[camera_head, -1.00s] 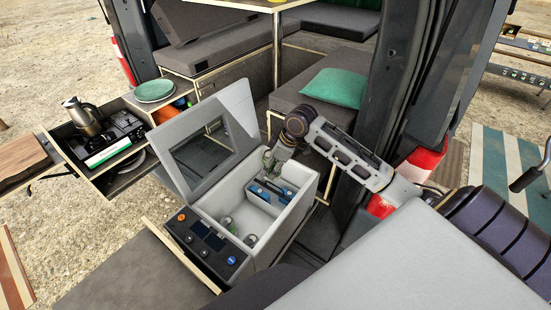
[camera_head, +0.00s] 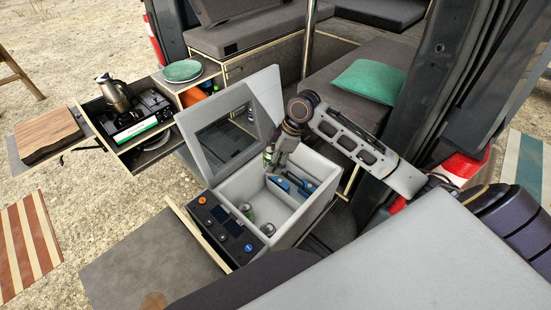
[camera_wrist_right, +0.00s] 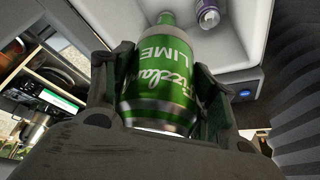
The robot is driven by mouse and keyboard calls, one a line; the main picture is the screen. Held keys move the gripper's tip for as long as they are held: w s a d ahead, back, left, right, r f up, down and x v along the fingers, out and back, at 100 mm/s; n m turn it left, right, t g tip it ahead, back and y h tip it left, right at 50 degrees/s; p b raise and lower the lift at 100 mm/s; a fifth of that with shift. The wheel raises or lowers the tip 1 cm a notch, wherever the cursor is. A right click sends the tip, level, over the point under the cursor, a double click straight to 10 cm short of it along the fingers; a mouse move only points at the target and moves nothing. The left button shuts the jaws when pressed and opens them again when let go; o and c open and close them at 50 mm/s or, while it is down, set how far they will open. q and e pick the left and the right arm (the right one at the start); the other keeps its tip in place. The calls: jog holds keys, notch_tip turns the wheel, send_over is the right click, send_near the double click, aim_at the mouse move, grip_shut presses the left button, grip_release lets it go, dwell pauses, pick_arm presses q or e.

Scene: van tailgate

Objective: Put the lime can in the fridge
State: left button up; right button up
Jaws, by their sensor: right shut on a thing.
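The lime can (camera_wrist_right: 158,75) is green with white "LIME" lettering, held between the fingers of my right gripper (camera_wrist_right: 165,95) in the right wrist view. In the head view my right gripper (camera_head: 270,157) is over the back left of the fridge, near its lid, and the can (camera_head: 267,153) is mostly hidden. The fridge (camera_head: 302,219) is a light grey box with its lid (camera_head: 270,92) raised. Inside are small cans (camera_head: 248,210) at the near left and blue items (camera_head: 291,184) behind a divider. My left gripper is out of view.
Left of the fridge, a drawer holds a stove (camera_head: 140,118) and a kettle (camera_head: 115,94). A green plate (camera_head: 182,70) lies on the counter behind. A green pillow (camera_head: 370,81) is on the bench, and the van's door pillar (camera_head: 445,85) stands at the right.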

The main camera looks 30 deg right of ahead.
jog(key=shift+n, duration=0.4)
jog(key=shift+f, duration=0.2)
jog(key=shift+w+f+b, duration=0.1)
jog(key=shift+f+b, duration=2.35)
jog(key=shift+f, duration=13.4)
jog(key=o, duration=1.4)
jog(key=shift+c, duration=0.2)
